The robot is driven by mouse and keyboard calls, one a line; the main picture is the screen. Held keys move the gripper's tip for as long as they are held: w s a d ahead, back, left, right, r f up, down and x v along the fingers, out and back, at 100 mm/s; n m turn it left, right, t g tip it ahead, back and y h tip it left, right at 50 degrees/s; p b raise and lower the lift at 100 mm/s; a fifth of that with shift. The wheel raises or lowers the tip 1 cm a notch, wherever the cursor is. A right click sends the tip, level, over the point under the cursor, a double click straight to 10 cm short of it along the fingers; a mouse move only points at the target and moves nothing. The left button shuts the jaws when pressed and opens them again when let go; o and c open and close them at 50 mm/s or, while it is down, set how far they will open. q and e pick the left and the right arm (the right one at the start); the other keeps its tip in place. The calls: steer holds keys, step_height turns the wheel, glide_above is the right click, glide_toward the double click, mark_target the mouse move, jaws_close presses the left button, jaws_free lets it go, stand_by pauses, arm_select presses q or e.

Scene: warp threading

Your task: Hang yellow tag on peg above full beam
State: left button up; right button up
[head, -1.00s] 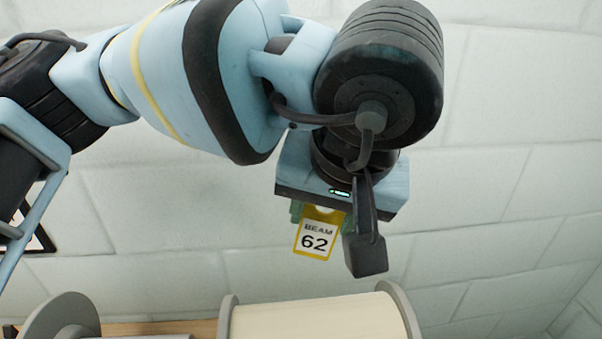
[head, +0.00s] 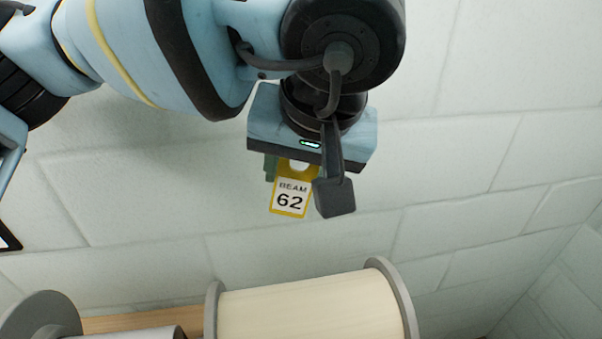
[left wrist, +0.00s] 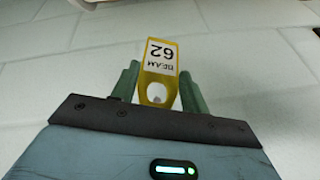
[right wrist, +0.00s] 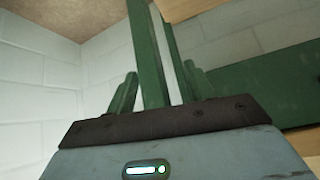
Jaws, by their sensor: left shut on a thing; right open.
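The yellow tag (head: 290,197), marked BEAM 62, hangs from my left gripper (head: 283,170) in the head view. The left gripper is shut on the tag's yellow top end. The left wrist view shows the tag (left wrist: 160,58) between the green fingers (left wrist: 158,88), its hole uncovered. The full beam (head: 310,308), a wide cream roll between grey end discs, lies below the tag with a clear gap. I cannot make out a peg in any view; my left arm hides part of the wall. My right gripper (right wrist: 158,85) is open, seen only in the right wrist view.
A second, paler roll (head: 130,334) with a grey disc (head: 45,315) stands left of the full beam. A pale block wall (head: 450,200) is behind. In the right wrist view, green posts (right wrist: 150,45) and a green beam (right wrist: 280,85) lie close beyond the fingers.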

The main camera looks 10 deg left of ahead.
arm_select(q)
steer(key=w+a+f+b, duration=0.1)
steer(key=w+a+b, duration=0.1)
steer(key=w, duration=0.5)
steer(key=shift+w+a+f, duration=0.25)
steer(key=shift+a, duration=0.35)
arm_select(e)
steer(key=shift+s+a+f, duration=0.1)
steer(key=shift+s+f, duration=0.2)
steer(key=shift+f, duration=0.35)
steer(key=shift+s+a+f, duration=0.1)
steer(key=shift+s+f, duration=0.15)
steer(key=shift+f, duration=0.35)
arm_select(q)
steer(key=shift+f, duration=0.1)
steer(key=o, duration=1)
arm_select(e)
steer(key=shift+s+d, duration=0.1)
arm_select(q)
steer(key=shift+o, duration=0.2)
steer(key=v, duration=0.7)
steer(key=shift+r, duration=0.4)
arm_select(e)
steer(key=shift+r, duration=0.1)
